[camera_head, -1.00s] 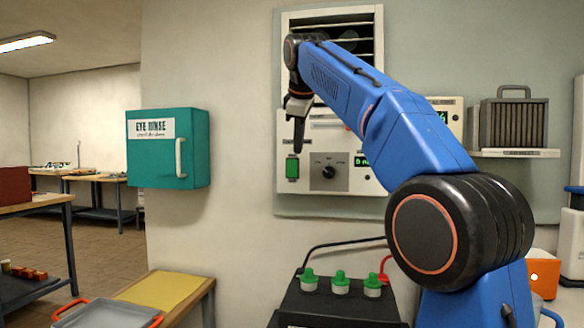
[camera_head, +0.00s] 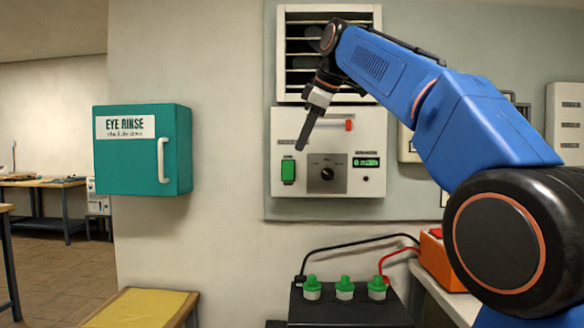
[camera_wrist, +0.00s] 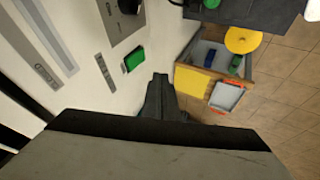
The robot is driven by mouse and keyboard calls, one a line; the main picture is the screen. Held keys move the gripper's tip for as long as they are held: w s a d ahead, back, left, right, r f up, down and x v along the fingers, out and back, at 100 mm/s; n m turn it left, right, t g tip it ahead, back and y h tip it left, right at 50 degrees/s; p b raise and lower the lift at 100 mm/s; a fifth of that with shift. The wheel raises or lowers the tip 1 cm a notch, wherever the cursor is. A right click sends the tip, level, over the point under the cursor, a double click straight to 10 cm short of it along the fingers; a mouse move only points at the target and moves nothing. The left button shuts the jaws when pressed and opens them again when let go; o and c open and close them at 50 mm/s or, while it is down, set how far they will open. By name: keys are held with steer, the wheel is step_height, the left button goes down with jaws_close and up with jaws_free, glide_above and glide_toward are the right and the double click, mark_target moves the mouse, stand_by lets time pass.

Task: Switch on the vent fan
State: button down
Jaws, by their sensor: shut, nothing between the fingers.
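The vent (camera_head: 300,50) is a white-framed louvred opening high on the wall. Below it is a white control panel (camera_head: 283,124) with a green rocker switch (camera_head: 288,170), a black dial (camera_head: 327,174), a lit green display (camera_head: 366,162) and a red-tipped slider (camera_head: 349,125). My gripper (camera_head: 301,147) is shut and empty, pointing down and tilted, in front of the panel just above and right of the green switch. In the wrist view the fingertips (camera_wrist: 160,78) are together, and the green switch (camera_wrist: 134,58) is beside them to the left, apart from them.
A teal eye rinse cabinet (camera_head: 140,165) is on the wall at left. Below the panel stands a black battery (camera_head: 345,312) with green caps and cables. A yellow-topped bench (camera_head: 145,308) is at lower left. The wall between cabinet and panel is clear.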

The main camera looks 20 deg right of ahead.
mark_target(291, 169)
steer(key=x, duration=0.3)
steer(key=w+x, duration=0.1)
steer(key=x, duration=0.3)
steer(key=d+x, duration=0.1)
steer(key=x, duration=0.3)
steer(key=shift+w+r, duration=0.25)
steer(key=shift+w, duration=0.05)
steer(key=shift+w+d, duration=0.2)
steer(key=shift+w, duration=0.6)
steer(key=shift+w+f, duration=0.1)
steer(key=shift+w+d+f, duration=0.15)
steer(key=shift+w, duration=0.05)
